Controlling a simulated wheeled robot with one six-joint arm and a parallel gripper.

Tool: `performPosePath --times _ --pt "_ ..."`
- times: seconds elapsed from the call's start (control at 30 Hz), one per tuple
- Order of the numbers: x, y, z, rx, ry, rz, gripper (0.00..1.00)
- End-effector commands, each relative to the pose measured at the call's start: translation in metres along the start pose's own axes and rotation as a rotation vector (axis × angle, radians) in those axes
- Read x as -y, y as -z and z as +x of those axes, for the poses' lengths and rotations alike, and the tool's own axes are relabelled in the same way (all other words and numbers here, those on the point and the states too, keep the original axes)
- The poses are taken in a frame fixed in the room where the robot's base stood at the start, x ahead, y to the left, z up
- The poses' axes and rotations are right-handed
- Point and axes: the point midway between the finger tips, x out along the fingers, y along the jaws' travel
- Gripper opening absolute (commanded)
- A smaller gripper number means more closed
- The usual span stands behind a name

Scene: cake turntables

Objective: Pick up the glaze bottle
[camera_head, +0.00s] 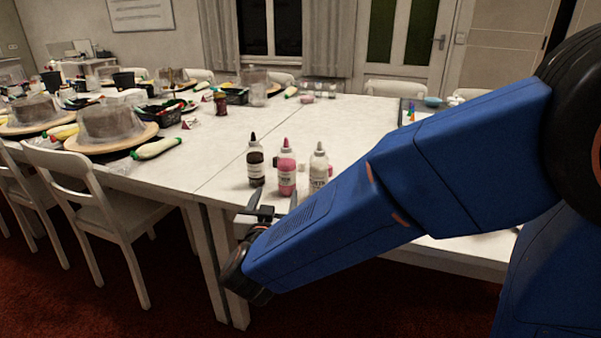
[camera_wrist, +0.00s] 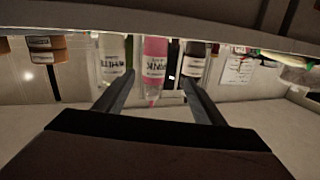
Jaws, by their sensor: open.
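Three squeeze bottles stand upright in a row on the white table: a dark brown one (camera_head: 255,166), a pink one (camera_head: 287,172) and a white one (camera_head: 318,168). I cannot tell which is the glaze bottle. My gripper (camera_head: 272,207) is low at the table's front edge, in front of the bottles, open and empty. The wrist view appears upside down, with white (camera_wrist: 112,62), pink (camera_wrist: 155,66) and dark (camera_wrist: 193,63) bottles beyond the fingers (camera_wrist: 157,78). The pink bottle lies between the fingertips in that picture, apart from them. My arm partly hides the white bottle.
The white table (camera_head: 222,160) is clear left of the bottles. Cake turntables (camera_head: 112,138), a zucchini (camera_head: 156,148), a dark red jar (camera_head: 220,103) and black crates (camera_head: 160,115) stand farther left and back. A white chair (camera_head: 95,200) stands at the near left side.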

Motion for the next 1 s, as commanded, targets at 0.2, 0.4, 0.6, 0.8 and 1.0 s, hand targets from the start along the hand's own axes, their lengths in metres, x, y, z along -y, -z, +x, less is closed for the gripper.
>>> performPosePath --times 0.2,0.4,0.6,0.8,1.0 --pt "0.004 -0.006 -0.015 -0.043 -0.068 -0.048 0.63" --pt "0.001 -0.006 0.003 -0.047 -0.076 -0.051 0.63" --pt "-0.001 -0.004 0.033 -0.046 -0.075 -0.050 0.63" --pt "-0.003 -0.003 0.065 -0.046 -0.074 -0.049 0.63" --pt "-0.004 -0.001 0.093 -0.046 -0.073 -0.048 0.63"
